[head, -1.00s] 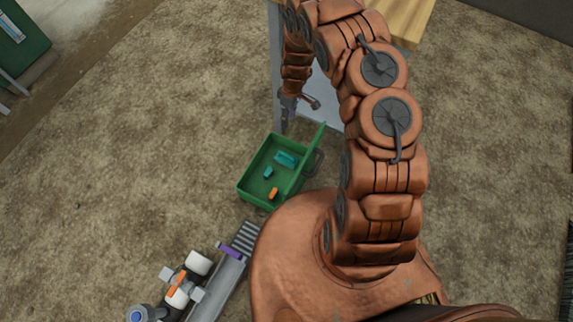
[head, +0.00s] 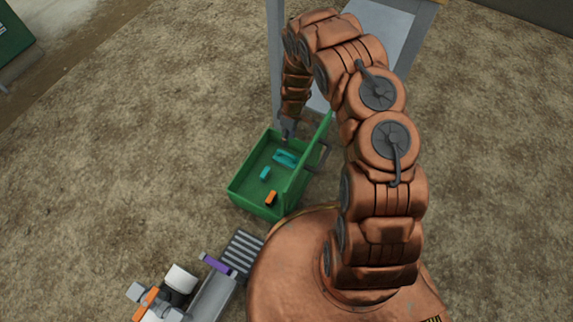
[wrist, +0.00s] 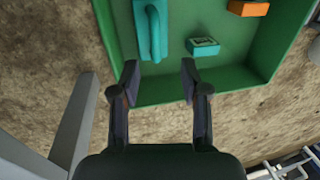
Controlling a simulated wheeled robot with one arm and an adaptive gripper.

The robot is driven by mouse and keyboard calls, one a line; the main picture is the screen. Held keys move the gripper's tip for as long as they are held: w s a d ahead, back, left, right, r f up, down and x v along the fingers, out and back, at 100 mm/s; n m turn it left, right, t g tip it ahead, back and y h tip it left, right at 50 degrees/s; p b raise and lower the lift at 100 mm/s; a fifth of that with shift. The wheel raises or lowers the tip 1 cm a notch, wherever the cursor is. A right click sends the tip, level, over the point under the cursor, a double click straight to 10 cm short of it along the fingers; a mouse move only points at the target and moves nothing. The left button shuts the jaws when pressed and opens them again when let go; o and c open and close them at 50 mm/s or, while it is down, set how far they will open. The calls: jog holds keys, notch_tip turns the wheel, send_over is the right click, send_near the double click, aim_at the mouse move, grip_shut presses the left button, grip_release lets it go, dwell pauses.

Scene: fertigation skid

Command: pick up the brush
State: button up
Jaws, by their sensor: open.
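A teal piece with a raised loop handle, which looks like the brush (head: 285,158), lies in a green bin (head: 243,184) near its far end. In the wrist view the brush (wrist: 150,30) lies at the top, just left of centre, ahead of my fingertips. My gripper (wrist: 160,82) is open and empty, with its fingers apart near the bin's rim. In the head view my gripper (head: 287,133) is at the far end of the bin, close to the brush and apart from it.
A small teal block (wrist: 203,47) and an orange block (wrist: 248,8) also lie in the bin. A grey post (head: 275,60) stands just beyond the bin. A purple-marked grey part (head: 216,264) is at the lower left.

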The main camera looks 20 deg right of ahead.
aim_at(286, 153)
jog(key=shift+s+a+f+b, duration=0.15)
jog(key=shift+f+b, duration=0.75)
jog(key=shift+f, duration=0.8)
jog(key=shift+s+a+f+b, duration=0.2)
jog(key=shift+f+b, duration=0.65)
jog(key=shift+f, duration=0.8)
jog(key=shift+s+a+f+b, duration=0.15)
jog(key=shift+f+b, duration=0.75)
jog(key=shift+f, duration=0.8)
jog(key=shift+w+r, duration=0.1)
grip_shut()
